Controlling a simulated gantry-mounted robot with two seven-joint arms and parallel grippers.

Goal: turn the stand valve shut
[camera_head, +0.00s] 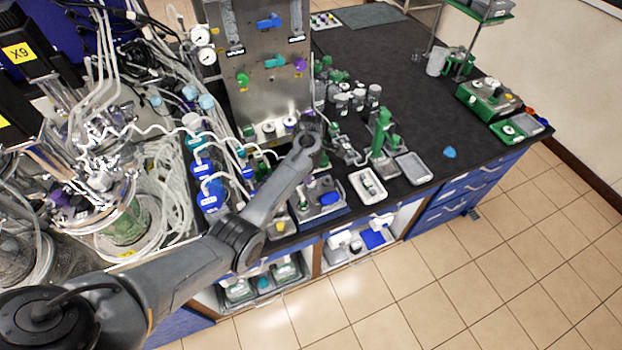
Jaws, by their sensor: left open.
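A steel stand panel (270,95) rises at the back, left of the middle. It carries a blue valve handle (268,21), a teal handle (275,61), a green knob (242,79) and a purple knob (299,64). I cannot tell which of these is the stand valve, or how far it is turned. My left arm reaches in from the lower left. Its gripper (312,128) is open, at the lower right edge of the panel and below the purple knob. The fingertips are small, and I see nothing held between them. My right gripper is not in view.
Bioreactor vessels and tangled tubing (110,170) crowd the left. Blue-capped bottles (205,170) stand left of my forearm. Small bottles (358,97), a green microscope-like device (383,135) and a grey tray (412,167) stand right of the gripper. The black bench top (400,60) is clear behind them.

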